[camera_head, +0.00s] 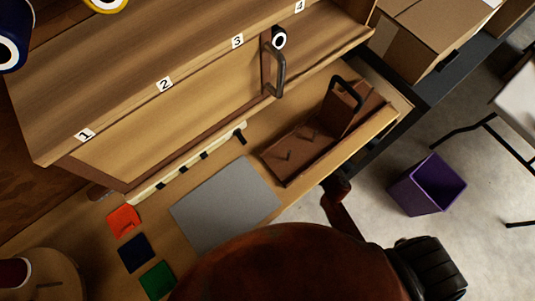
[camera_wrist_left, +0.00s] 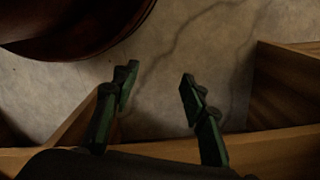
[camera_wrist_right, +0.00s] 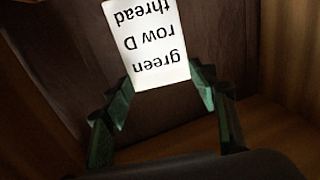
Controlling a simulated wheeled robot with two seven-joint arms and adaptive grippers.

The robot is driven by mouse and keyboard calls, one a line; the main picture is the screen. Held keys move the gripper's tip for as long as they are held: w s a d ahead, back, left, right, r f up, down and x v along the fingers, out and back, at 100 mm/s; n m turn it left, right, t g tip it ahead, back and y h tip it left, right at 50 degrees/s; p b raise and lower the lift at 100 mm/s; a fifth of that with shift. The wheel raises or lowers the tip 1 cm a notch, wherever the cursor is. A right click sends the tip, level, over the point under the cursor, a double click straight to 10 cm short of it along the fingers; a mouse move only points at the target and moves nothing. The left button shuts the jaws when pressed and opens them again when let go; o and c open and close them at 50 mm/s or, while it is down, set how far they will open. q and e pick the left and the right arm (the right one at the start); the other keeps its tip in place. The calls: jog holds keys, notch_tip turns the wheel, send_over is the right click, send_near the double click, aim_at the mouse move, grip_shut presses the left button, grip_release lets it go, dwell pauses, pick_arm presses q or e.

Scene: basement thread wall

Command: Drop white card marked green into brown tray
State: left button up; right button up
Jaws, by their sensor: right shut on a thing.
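The white card (camera_wrist_right: 158,45) shows in the right wrist view, with "green row D thread" printed upside down. My right gripper (camera_wrist_right: 162,88) is shut on its near edge, over a dark brown surface. I cannot make out the card or either gripper in the head view. A brown tray (camera_head: 283,172) with a black handle sits on the wooden bench at the right end. The card's position relative to this tray cannot be told. My left gripper (camera_wrist_left: 155,83) is open and empty, with concrete floor beyond its fingers.
A grey mat (camera_head: 228,200) lies left of the tray. Red (camera_head: 123,221), dark blue (camera_head: 136,253) and green (camera_head: 157,280) squares lie at lower left. A cabinet (camera_head: 165,115) numbered 1 to 4 stands behind. A purple bin (camera_head: 425,187) stands on the floor. A large red-brown shape blocks the bottom.

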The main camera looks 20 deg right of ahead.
pick_arm(q)
jog(key=shift+t+h, duration=0.4)
jog(key=shift+t, duration=0.2)
jog(key=shift+w+d+r+b, duration=0.5)
jog(key=shift+r+b, duration=0.05)
jog(key=shift+r, duration=0.15)
jog(key=shift+w+d+r+b, duration=0.45)
jog(key=shift+w+r+b, duration=0.15)
jog(key=shift+r, duration=0.1)
jog(key=shift+w+d+r+b, duration=0.45)
jog(key=shift+d+r+b, duration=0.1)
jog(key=shift+r, duration=0.15)
pick_arm(e)
jog(key=shift+f, duration=1.9)
jog(key=o, duration=0.9)
jog(key=v, duration=1.2)
